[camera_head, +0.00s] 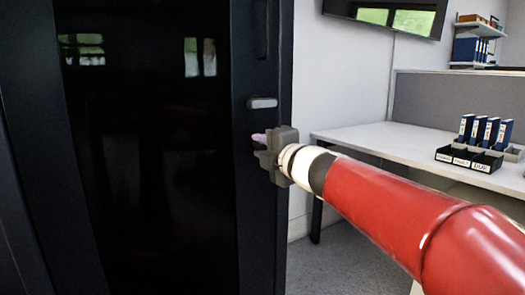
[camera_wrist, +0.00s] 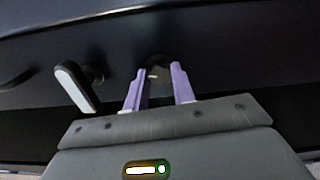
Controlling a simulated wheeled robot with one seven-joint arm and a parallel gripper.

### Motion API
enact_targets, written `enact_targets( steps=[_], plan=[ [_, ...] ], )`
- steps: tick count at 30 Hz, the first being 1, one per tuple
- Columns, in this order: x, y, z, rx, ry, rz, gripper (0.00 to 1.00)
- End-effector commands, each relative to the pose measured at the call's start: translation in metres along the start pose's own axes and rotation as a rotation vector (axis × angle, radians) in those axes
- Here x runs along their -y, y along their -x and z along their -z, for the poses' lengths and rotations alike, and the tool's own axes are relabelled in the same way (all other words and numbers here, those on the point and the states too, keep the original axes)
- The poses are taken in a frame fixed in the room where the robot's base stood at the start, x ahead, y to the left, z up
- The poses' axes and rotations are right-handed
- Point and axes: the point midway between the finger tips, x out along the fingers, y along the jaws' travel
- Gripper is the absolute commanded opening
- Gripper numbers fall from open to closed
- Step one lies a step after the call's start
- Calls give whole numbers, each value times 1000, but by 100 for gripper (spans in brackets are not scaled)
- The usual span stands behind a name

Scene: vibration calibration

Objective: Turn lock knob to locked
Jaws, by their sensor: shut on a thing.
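The lock knob (camera_wrist: 158,74) is a small round dark part on the door's dark frame in the wrist view, between the two purple fingers of my gripper (camera_wrist: 160,86). The fingers are shut on it; its exact turn angle cannot be told. In the head view my gripper (camera_head: 259,139) is against the dark frame of the door (camera_head: 150,170), and it hides the knob. A silver lever handle (camera_head: 262,103) sits just above my gripper; it also shows in the wrist view (camera_wrist: 74,86), left of the fingers.
A white desk (camera_head: 370,140) with black trays (camera_head: 470,157) and blue binders (camera_head: 479,130) stands to the right. A grey partition (camera_head: 440,100) is behind it. A screen (camera_head: 390,15) hangs on the wall. Grey floor (camera_head: 335,262) is clear below the desk.

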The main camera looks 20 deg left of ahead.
Motion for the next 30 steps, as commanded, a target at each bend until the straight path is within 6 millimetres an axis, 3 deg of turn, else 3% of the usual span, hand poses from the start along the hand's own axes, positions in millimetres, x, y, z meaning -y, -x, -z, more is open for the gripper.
enact_targets(
  steps=[9,27,28,30],
  plan=[
    [2,0,0,0,138,2,2],
    [2,0,0,-1,172,2,2],
    [2,0,0,-1,171,2,29],
    [2,0,0,-1,171,2,38]
  ],
)
